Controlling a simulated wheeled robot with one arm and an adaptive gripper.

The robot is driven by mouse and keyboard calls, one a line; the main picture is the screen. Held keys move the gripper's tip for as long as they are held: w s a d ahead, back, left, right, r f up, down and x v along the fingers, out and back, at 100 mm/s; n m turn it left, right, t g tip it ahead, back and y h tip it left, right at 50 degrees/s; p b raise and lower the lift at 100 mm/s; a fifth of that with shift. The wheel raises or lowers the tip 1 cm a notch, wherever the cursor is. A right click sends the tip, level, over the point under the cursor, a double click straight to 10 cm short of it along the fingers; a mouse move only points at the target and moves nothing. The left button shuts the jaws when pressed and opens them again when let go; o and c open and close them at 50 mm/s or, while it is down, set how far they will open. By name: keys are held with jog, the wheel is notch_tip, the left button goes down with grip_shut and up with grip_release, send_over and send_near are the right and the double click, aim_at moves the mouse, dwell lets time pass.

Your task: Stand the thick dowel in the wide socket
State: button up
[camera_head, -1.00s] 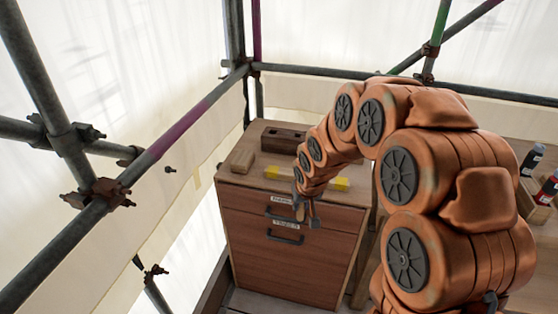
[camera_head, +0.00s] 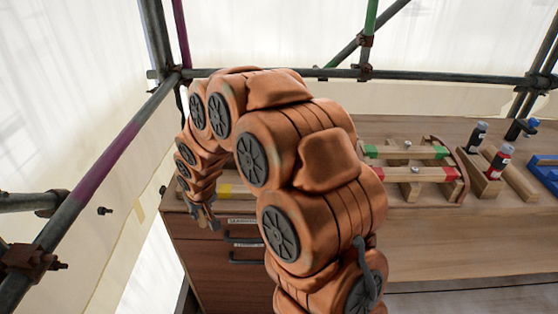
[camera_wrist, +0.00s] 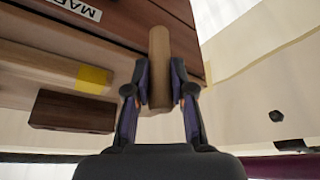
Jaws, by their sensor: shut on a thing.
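My gripper (camera_wrist: 160,88) is shut on a thick brown dowel (camera_wrist: 159,45) in the wrist view. The fingers press on its two sides, and much of its length sticks out past the fingertips. In the head view my gripper (camera_head: 205,216) hangs at the upper front of the drawer cabinet (camera_head: 215,275), near its left edge. The dowel is too small there to make out well. I cannot pick out the wide socket in either current view; my arm hides part of the cabinet top.
A dark wooden block (camera_wrist: 73,112) and a yellow-marked bar (camera_wrist: 93,78) show in the wrist view. To the right, a bench holds green-ended (camera_head: 405,152) and red-ended (camera_head: 410,174) bars and several bottles (camera_head: 497,163). Scaffold tubes (camera_head: 110,155) run along the left.

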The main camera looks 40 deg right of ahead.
aim_at(204, 221)
notch_tip(204, 221, down, 6)
jog(key=b, duration=0.4)
jog(key=shift+r+b, duration=0.25)
jog(key=shift+b, duration=0.05)
jog(key=shift+r, duration=0.1)
jog(key=shift+d, duration=0.1)
